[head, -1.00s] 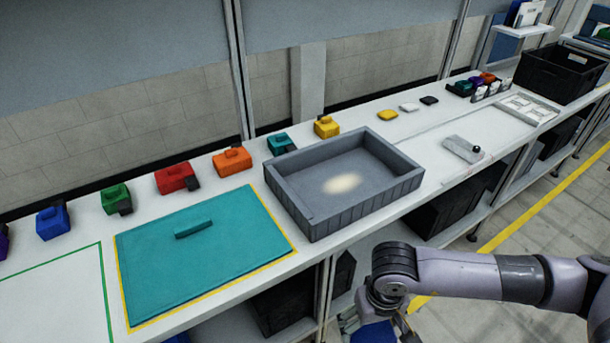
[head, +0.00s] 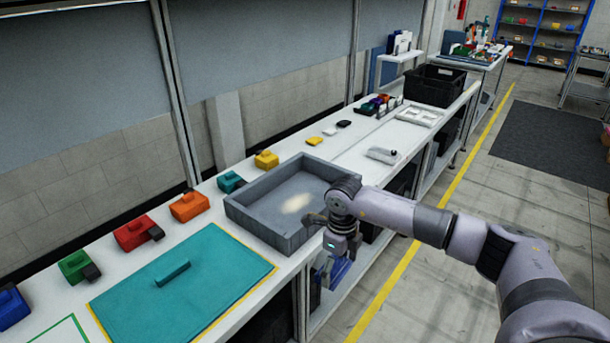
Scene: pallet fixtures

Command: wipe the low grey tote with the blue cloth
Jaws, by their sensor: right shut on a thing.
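The low grey tote (head: 262,232) stands on the white bench, open at the top. A pale, yellowish smear (head: 297,202) shows on its floor. My right gripper (head: 330,275) is in front of the tote's near right side, off the bench edge, pointing down. It is shut on the blue cloth (head: 340,270), of which only a small part shows below the gripper. My right wrist hides the tote's near right corner. My left gripper is not in view.
A teal board with a handle (head: 205,290) lies left of the tote. Coloured blocks, among them a yellow one (head: 266,160) and an orange one (head: 189,206), line the back. A grey fixture (head: 382,155) and black crate (head: 435,86) are farther right.

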